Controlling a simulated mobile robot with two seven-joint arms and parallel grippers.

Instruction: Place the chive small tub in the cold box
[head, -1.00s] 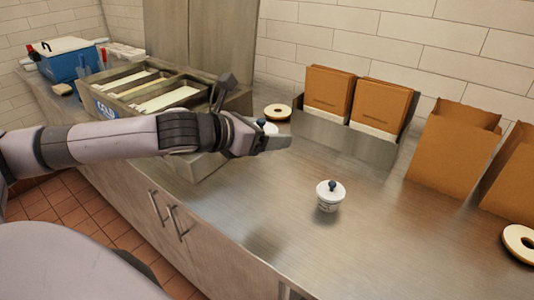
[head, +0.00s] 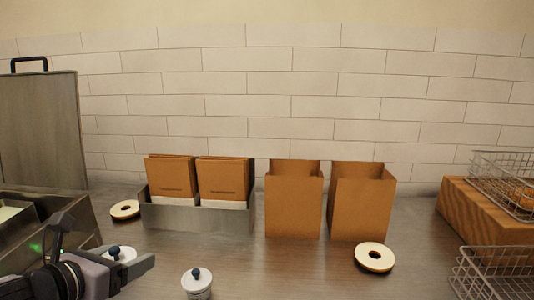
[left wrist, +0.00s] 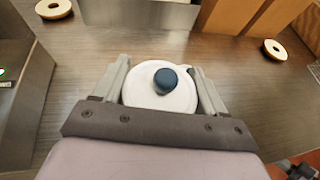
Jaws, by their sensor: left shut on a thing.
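A small white tub (head: 121,254) with a dark blue knob on its lid is between the fingers of my left gripper (head: 134,262), at the lower left of the head view. In the left wrist view the tub's round lid (left wrist: 142,92) sits between both fingers of the gripper (left wrist: 160,82), which is shut on it. A second white tub (head: 197,286) with a dark blue knob stands on the counter to the right, cut by the bottom edge. I cannot read a flavour on either tub. The cold box and my right gripper are out of view now.
A steel holder (head: 205,216) with brown paper bags stands against the wall. Two open bags (head: 293,205) (head: 361,205) are beside it. Bagels (head: 125,210) (head: 374,257) lie on the counter. Wire baskets (head: 500,272) and a wooden block (head: 480,213) are at right.

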